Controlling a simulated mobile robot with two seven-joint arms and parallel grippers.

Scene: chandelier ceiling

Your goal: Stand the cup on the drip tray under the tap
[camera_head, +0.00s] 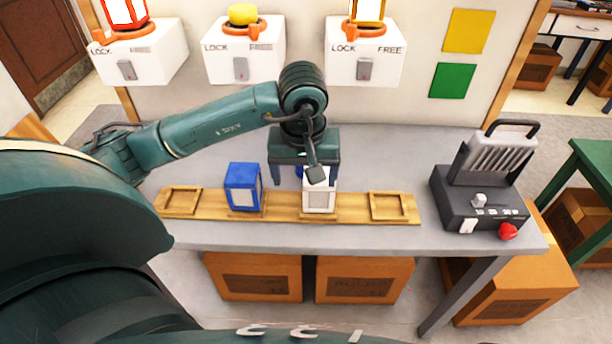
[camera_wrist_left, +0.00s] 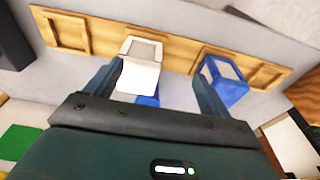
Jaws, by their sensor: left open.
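No cup, tap or drip tray can be made out in either view. My left gripper (camera_head: 304,180) points down over the middle of the grey table, at a white block (camera_head: 319,197) on a wooden strip. In the left wrist view my left gripper (camera_wrist_left: 155,85) is open, with the white block (camera_wrist_left: 138,76) showing between its fingers. A blue piece (camera_wrist_left: 148,100) shows just below the white block there; what it belongs to is unclear. A blue block (camera_head: 243,188) stands on the strip to the left, outside the fingers. My right gripper is not in view.
The wooden strip (camera_head: 283,207) has empty square frames at its ends. A dark machine with a red knob (camera_head: 508,231) stands at the table's right. Three white LOCK/FREE boxes (camera_head: 244,52) are along the back wall. Cardboard boxes (camera_head: 364,280) sit under the table.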

